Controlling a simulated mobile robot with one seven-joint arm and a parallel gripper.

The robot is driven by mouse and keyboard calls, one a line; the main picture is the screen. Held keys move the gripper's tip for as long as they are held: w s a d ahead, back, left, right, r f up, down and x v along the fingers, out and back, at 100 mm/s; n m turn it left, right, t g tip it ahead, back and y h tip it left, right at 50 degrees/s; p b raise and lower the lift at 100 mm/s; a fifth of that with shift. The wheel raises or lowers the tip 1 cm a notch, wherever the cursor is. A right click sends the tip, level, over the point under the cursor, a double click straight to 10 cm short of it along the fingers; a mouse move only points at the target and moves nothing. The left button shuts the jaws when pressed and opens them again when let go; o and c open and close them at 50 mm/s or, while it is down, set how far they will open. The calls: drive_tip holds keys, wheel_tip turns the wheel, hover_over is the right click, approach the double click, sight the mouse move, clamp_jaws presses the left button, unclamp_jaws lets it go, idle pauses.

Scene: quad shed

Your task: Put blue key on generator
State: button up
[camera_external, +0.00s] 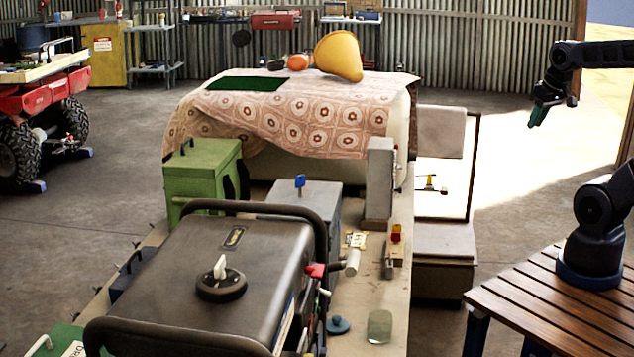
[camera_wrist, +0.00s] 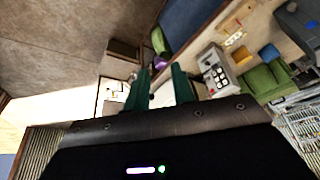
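The blue key (camera_external: 300,182) stands upright on top of a grey metal box (camera_external: 322,200) behind the generator. The generator (camera_external: 240,265) is the large dark machine with a black tube frame in the foreground, with a round black cap and a pale knob on its top. My gripper (camera_external: 539,114) is in the air at the upper right, well apart from both. In the wrist view, the green fingers of my gripper (camera_wrist: 160,88) are apart with nothing between them.
A green can (camera_external: 203,170) stands left of the grey box. A cloth-covered block (camera_external: 340,115) behind carries a yellow hard hat (camera_external: 339,56). A grey upright post (camera_external: 379,185) stands right of the box. A wooden slatted table (camera_external: 545,300) is at lower right.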

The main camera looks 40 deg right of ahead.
sight(300, 186)
drive_tip(key=shift+o, duration=0.4)
drive_tip(key=shift+s+d, duration=0.25)
drive_tip(key=shift+d, duration=0.25)
drive_tip(key=shift+a, duration=0.1)
